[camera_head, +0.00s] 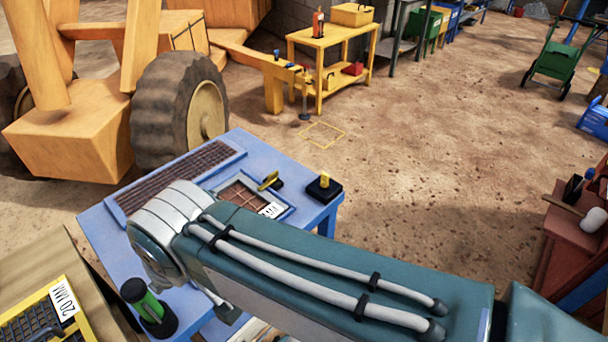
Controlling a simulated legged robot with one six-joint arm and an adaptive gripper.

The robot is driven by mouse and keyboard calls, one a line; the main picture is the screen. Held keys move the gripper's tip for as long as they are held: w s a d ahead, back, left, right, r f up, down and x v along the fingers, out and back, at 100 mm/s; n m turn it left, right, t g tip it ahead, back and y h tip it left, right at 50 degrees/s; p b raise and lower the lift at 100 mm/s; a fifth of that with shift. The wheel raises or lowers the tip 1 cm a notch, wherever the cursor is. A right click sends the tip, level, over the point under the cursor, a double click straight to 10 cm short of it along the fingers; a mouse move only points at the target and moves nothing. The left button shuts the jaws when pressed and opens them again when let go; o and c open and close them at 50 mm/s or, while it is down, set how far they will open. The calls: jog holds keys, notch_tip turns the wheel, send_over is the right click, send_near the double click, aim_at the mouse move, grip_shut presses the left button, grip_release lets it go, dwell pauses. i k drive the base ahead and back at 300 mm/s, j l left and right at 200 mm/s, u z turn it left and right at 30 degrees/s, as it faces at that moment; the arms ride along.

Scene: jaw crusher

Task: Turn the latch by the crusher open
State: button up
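An orange-yellow wheeled machine (75,140), which may be the crusher, stands at the upper left with a large grey tyre. A small yellow lever-like piece (270,180) stands on a dark mount beside a framed mesh screen (243,197) on the blue table. I cannot tell whether this is the latch, or whether it is open or closed. A yellow knob on a black block (324,187) sits at the table's right corner. My teal arm crosses the lower middle and hides part of the table. My gripper does not show.
The blue table (104,222) also holds a long mesh panel (175,178) and a green-and-black cylinder (148,304). A yellow bench (305,38) stands behind. A reddish bench (570,225) is at the right, a green cart (556,62) at upper right. Dirt floor between is open.

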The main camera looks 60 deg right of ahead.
aim_at(272, 177)
jog(key=l+z, duration=0.15)
jog(key=z, duration=0.3)
jog(key=k+l+z, duration=0.1)
jog(key=l+z, duration=0.15)
jog(key=z, duration=0.15)
jog(key=i+j+z, duration=0.1)
jog(key=z, duration=0.45)
jog(key=i+j+z, duration=0.15)
